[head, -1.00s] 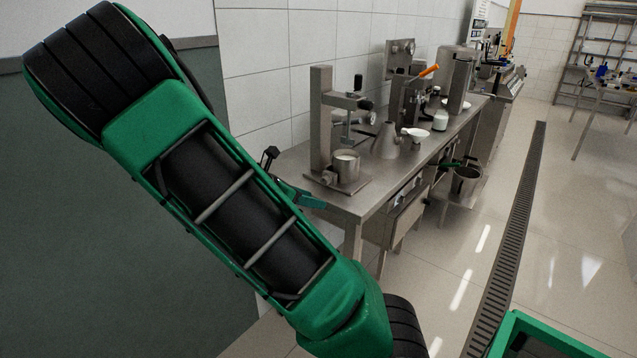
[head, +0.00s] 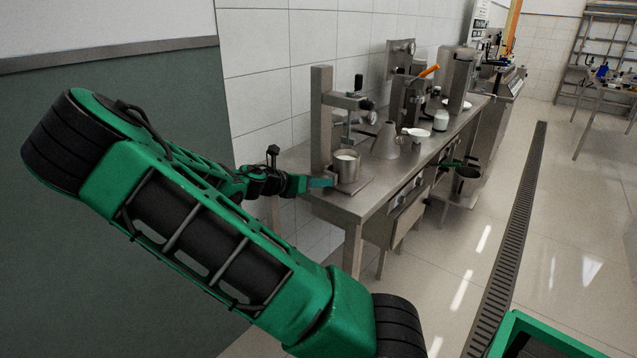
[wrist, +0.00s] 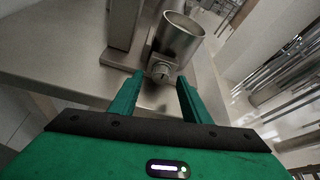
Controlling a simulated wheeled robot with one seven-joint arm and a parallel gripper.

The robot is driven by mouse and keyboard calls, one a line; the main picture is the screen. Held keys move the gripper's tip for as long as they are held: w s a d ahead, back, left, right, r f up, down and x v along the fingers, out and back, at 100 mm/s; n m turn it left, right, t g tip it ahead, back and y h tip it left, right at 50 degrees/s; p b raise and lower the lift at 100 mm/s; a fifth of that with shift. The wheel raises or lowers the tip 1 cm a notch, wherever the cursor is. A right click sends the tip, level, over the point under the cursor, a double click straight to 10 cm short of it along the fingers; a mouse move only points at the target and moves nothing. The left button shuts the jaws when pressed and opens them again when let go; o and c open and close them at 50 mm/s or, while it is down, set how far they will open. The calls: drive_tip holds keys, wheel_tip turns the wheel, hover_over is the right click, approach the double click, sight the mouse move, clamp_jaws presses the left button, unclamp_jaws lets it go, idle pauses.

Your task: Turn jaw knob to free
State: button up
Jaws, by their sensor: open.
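The jaw knob (wrist: 162,71) is a small round grey metal knob with a slot-like mark on its face. It sits on the near side of the jaw block below a metal cup (wrist: 180,35). My gripper (wrist: 159,80) is open and empty, with one green finger on each side of the line to the knob. The knob shows just beyond the fingertips, roughly centred; I cannot tell whether they touch it. In the head view my gripper (head: 321,183) is at the near edge of the stand's base, beside the cup (head: 346,166), and the knob is largely hidden.
A steel post (head: 321,115) with a clamp arm rises beside the cup on the steel table (head: 370,203). A tiled wall is behind; the floor at right is open.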

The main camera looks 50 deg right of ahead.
drive_tip(key=shift+x, duration=0.75)
drive_tip(key=shift+c, duration=0.6)
